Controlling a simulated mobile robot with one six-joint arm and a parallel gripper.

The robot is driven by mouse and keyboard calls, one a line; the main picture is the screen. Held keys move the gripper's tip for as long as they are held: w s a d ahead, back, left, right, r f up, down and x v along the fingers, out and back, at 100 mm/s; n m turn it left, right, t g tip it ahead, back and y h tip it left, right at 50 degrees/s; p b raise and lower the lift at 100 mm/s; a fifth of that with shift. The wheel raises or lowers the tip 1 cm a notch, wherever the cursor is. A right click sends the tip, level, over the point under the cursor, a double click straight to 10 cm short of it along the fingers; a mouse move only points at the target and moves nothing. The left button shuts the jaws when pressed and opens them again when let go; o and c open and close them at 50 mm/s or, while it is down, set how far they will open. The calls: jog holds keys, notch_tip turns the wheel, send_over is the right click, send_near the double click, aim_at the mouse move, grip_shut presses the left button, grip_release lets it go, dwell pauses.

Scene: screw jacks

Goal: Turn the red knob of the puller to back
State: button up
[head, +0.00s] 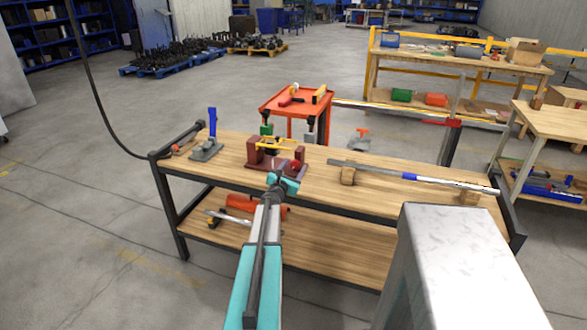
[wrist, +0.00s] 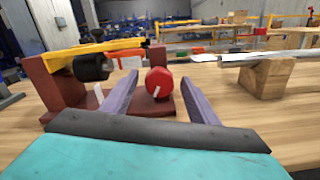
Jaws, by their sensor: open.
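The puller (head: 262,155) is a dark red frame with a yellow bar across it, standing on the wooden workbench. It also fills the left of the wrist view (wrist: 65,88). Its red knob (wrist: 159,82) is round with a white mark and shows between my fingers in the wrist view. It is small in the head view (head: 296,164). My gripper (wrist: 143,88) is open, with its two grey fingers apart to either side of the knob in the picture. I cannot tell whether the fingers reach the knob. In the head view my gripper (head: 285,178) is at the puller's front edge.
A metal bar (head: 400,174) lies on wooden blocks at the bench's right. A clamp with a blue handle (head: 211,125) stands at the left. An orange cart (head: 280,102) is behind the bench. The bench top between puller and bar is clear.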

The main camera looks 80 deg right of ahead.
jog(key=c, duration=1)
jog(key=shift+c, duration=0.2)
jog(key=shift+n+b, duration=0.35)
jog(key=shift+n, duration=0.15)
